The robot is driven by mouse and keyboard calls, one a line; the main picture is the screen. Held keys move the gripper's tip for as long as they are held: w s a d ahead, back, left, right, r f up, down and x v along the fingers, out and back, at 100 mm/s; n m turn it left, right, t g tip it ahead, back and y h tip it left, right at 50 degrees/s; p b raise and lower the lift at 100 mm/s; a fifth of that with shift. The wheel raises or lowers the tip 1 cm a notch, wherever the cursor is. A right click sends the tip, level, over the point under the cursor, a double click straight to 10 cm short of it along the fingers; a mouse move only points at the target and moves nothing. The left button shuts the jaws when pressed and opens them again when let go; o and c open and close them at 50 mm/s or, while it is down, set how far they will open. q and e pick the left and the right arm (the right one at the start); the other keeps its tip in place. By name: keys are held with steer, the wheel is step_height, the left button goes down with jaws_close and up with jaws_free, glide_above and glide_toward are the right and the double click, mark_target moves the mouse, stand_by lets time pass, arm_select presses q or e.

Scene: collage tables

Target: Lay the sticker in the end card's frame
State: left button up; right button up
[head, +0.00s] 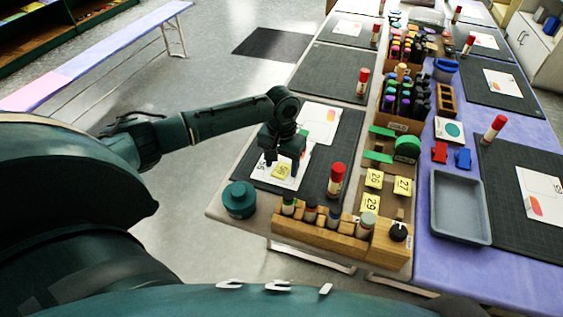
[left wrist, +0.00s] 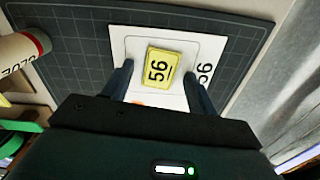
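The yellow sticker (head: 282,172), marked 56, lies on a white card (head: 252,170) on the nearest dark mat. In the left wrist view the sticker (left wrist: 158,66) is slightly turned and appears inside the thin outlined frame on the card (left wrist: 205,48). The card has 56 printed beside the frame. My left gripper (head: 285,163) is low over the card. In the wrist view its fingers (left wrist: 158,75) stand apart on either side of the sticker, with gaps between. The gripper hides part of the card's lower area. My right gripper is not in view.
A red-capped glue stick (head: 336,180) stands right of the card. A wooden rack (head: 320,236) of bottles and a teal pot (head: 239,199) stand in front. More yellow stickers (head: 374,179) lie in a tray to the right. Another white card (head: 320,115) lies behind.

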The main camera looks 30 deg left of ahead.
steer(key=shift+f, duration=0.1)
arm_select(q)
step_height(320, 180, up, 13)
steer(key=shift+r+p, duration=0.1)
steer(key=shift+p, duration=0.3)
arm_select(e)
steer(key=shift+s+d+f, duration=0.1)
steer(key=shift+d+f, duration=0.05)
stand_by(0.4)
